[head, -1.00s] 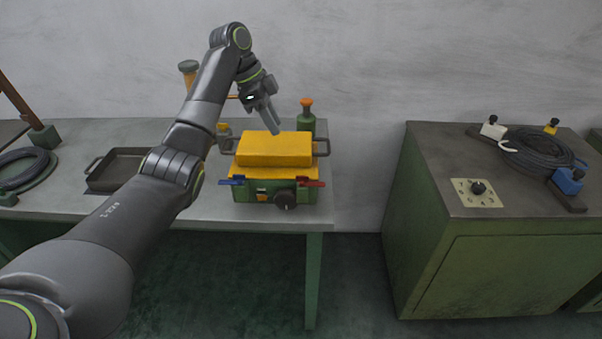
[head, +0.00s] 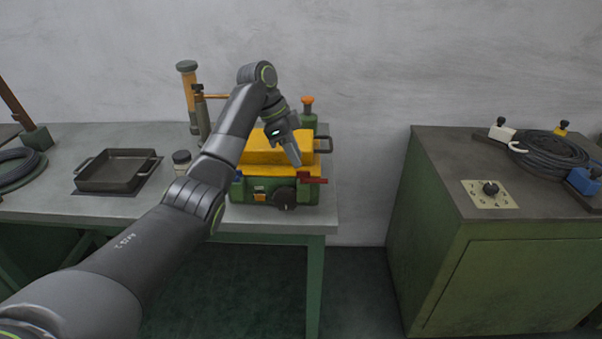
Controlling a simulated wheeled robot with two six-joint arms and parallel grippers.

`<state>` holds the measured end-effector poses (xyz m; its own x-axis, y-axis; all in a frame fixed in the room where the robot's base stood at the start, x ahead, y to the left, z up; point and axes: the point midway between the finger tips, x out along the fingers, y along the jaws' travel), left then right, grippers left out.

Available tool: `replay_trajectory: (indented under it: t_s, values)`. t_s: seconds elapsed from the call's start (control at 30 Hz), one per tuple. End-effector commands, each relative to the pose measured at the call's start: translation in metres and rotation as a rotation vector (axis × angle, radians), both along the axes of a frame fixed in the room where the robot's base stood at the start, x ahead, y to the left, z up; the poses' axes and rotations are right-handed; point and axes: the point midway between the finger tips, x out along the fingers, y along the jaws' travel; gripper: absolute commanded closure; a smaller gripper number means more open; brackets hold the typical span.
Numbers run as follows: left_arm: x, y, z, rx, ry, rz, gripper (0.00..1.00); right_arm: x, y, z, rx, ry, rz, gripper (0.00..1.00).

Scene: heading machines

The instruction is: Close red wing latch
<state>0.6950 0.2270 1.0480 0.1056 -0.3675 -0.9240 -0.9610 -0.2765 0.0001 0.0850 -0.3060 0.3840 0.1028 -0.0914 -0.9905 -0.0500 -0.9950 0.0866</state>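The red wing latch (head: 313,181) sticks out to the right on the front right of a green and yellow machine (head: 268,183) on the bench. A black knob (head: 284,197) sits to the left of the latch on the front face. The blue latch (head: 237,178) on the left is mostly hidden behind my arm. My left gripper (head: 296,160) points down in front of the yellow lid (head: 264,151), with its tips just above and left of the red latch. I cannot tell whether it touches the latch, or how far its fingers are apart. My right gripper is not in view.
A black tray (head: 117,171) and a small jar (head: 181,160) stand to the left on the bench (head: 95,207). A green bottle with an orange top (head: 307,115) stands behind the machine. A green cabinet (head: 490,270) stands right, across a floor gap.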

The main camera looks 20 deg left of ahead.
Motion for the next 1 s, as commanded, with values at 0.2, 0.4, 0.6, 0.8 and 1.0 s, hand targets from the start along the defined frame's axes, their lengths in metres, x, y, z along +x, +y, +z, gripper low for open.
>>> replay_trajectory:
  t_s: [0.2, 0.4, 0.6, 0.8, 1.0]
  values:
    - [0.003, -0.012, -0.029, -0.001, 0.002, 0.000, 0.73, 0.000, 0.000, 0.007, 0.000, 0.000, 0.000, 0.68]
    - [0.004, -0.016, -0.039, 0.000, 0.000, -0.001, 0.73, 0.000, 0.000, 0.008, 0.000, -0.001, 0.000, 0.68]
    - [0.004, -0.016, -0.040, 0.000, 0.000, 0.000, 0.73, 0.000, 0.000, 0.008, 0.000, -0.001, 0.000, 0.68]
    - [0.004, -0.016, -0.040, 0.000, 0.000, 0.000, 0.92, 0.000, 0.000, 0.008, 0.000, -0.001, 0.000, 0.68]
    - [0.004, -0.016, -0.040, 0.000, 0.001, 0.000, 1.00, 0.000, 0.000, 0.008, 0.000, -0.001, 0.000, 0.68]
